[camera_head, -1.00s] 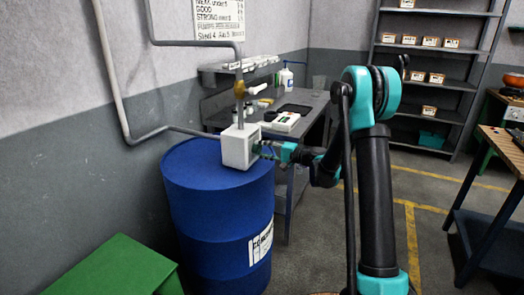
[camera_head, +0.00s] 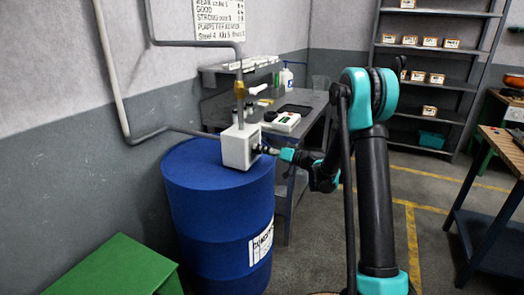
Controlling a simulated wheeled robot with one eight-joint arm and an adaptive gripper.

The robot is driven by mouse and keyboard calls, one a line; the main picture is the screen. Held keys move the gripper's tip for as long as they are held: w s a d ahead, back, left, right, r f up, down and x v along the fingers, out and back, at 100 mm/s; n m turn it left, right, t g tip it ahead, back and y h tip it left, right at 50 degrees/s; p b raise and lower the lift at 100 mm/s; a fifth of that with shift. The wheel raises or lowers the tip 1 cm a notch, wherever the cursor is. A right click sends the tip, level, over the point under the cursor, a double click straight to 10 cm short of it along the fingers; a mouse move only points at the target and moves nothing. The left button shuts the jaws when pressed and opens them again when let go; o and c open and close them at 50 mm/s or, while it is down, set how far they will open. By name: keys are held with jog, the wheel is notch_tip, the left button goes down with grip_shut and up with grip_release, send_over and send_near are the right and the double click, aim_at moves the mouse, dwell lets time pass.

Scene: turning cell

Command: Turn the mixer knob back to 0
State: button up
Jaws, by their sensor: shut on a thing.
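A white box (camera_head: 238,147), the mixer, sits on top of the blue drum (camera_head: 215,225), joined to the pipe above it. Its knob is on the right face, where my gripper (camera_head: 267,150) reaches in from the right. My gripper is shut on the knob, which is small and mostly hidden by the fingers. The knob's marking and the scale are too small to read.
A grey bench (camera_head: 312,104) with a bottle (camera_head: 286,78) and small items stands behind the drum. Shelves (camera_head: 420,85) stand at the back right.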

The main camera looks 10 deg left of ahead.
jog(key=shift+n, duration=0.6)
jog(key=o, duration=1.2)
jog(key=shift+c, duration=0.2)
jog(key=v, duration=1.2)
jog(key=shift+s+f, duration=0.1)
jog(key=shift+f, duration=0.05)
